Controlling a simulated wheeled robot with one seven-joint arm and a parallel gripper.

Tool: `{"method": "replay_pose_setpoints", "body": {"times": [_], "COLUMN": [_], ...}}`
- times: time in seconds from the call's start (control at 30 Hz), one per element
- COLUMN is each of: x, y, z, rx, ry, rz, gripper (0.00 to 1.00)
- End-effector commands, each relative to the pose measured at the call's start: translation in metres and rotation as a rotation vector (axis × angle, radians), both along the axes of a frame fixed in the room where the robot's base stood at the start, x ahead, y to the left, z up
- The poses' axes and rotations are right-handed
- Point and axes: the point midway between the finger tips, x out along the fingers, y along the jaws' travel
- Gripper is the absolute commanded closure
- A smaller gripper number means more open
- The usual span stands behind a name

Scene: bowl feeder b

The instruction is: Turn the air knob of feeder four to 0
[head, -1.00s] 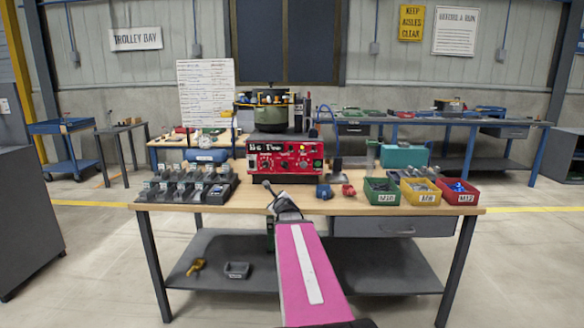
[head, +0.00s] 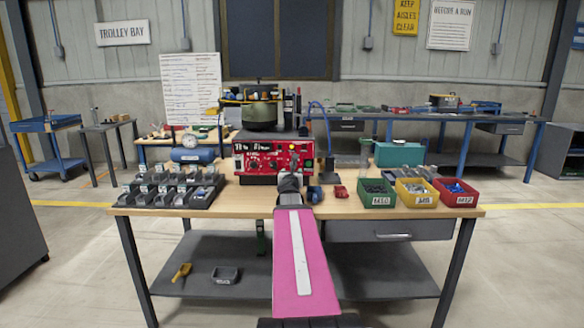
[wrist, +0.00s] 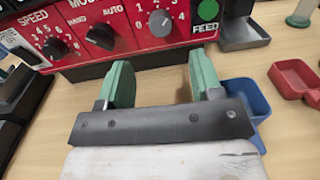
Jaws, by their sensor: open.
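The red control panel (head: 272,158) of the feeder stands on the workbench, below the dark green bowl (head: 260,115). In the wrist view, a grey knob (wrist: 160,23) with a numbered dial sits at the panel's right, beside the green FEED button (wrist: 207,10). Its label is cut off, so I cannot confirm that it is the air knob. The MODE knob (wrist: 100,36) and SPEED knob (wrist: 54,47) are black. My gripper (wrist: 161,82) is open and empty, its green fingers apart, just short of the panel below the grey knob. In the head view my gripper (head: 289,184) hides the panel's lower right.
A blue bin (wrist: 240,98) and a red bin (wrist: 296,78) stand close to the right of my gripper. Green (head: 375,199), yellow (head: 420,203) and red (head: 462,200) part bins stand further right. Dark trays (head: 165,195) fill the bench's left.

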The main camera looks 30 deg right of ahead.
Motion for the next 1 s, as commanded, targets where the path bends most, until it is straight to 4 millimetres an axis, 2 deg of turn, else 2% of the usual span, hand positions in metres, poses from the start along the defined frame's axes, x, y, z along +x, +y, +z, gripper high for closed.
{"method": "replay_pose_setpoints", "body": {"times": [0.3,0.5,0.63,0.9,0.97,1.0], "x": [0.047,0.072,0.078,0.078,0.078,0.078], "y": [-0.031,-0.048,-0.052,-0.053,-0.053,-0.053], "z": [-0.001,0.0,0.0,0.0,0.0,0.0], "rx": [-0.002,-0.002,-0.002,-0.003,-0.003,-0.003], "ry": [0.003,0.003,0.002,0.002,0.002,0.002], "rz": [0.002,0.002,0.002,0.002,0.002,0.002], "gripper": [0.4,0.4,0.4,0.4,0.6,0.73]}}
